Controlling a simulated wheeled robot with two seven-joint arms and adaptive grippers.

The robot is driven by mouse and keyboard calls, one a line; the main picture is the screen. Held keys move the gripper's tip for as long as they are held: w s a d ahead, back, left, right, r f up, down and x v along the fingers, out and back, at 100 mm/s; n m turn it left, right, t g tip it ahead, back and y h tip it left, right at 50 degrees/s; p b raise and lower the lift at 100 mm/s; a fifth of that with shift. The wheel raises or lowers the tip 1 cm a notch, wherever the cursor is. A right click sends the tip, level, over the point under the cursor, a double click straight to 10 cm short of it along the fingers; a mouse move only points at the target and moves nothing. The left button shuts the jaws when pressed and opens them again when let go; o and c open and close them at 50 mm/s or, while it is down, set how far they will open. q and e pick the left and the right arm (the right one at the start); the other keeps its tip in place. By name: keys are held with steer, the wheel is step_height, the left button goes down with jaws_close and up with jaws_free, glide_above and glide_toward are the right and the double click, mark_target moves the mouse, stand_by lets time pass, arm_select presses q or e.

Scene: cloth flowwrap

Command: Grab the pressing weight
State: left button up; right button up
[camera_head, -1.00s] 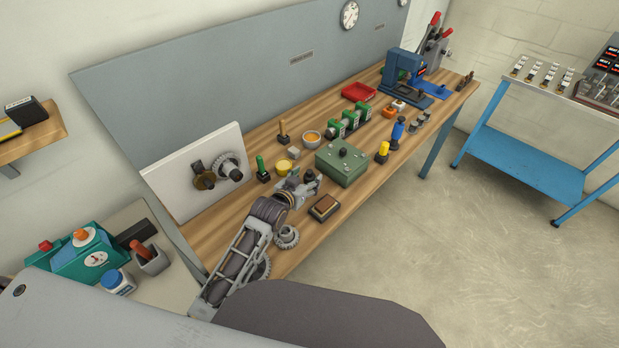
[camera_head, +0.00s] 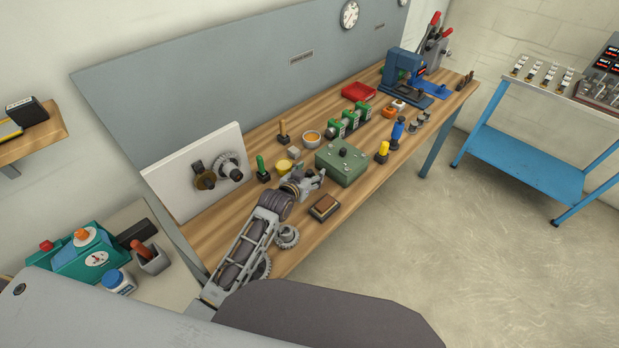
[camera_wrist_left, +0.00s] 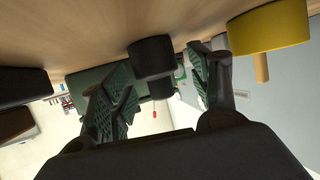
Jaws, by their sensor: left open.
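My left gripper (camera_head: 314,181) is open, low over the wooden bench, beside the green box. In the left wrist view, which is upside down, a dark cylinder with a narrower knob, which looks like the pressing weight (camera_wrist_left: 152,56), stands on the bench. It lies ahead of the gap between the two spread fingers, one finger to each side of it. I see no finger closed on it. In the head view the gripper mostly hides it. My right gripper is not in view.
The green box (camera_head: 341,163) stands just beyond the gripper. A yellow round container (camera_head: 284,167) is close by, and shows large in the wrist view (camera_wrist_left: 268,27). A brown-topped block (camera_head: 324,207) lies near the front edge. Gears and a white panel (camera_head: 185,176) are to the left.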

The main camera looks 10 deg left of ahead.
mark_target(310, 171)
arm_select(q)
jaws_close()
steer(key=shift+r, duration=0.15)
steer(key=shift+r, duration=4.95)
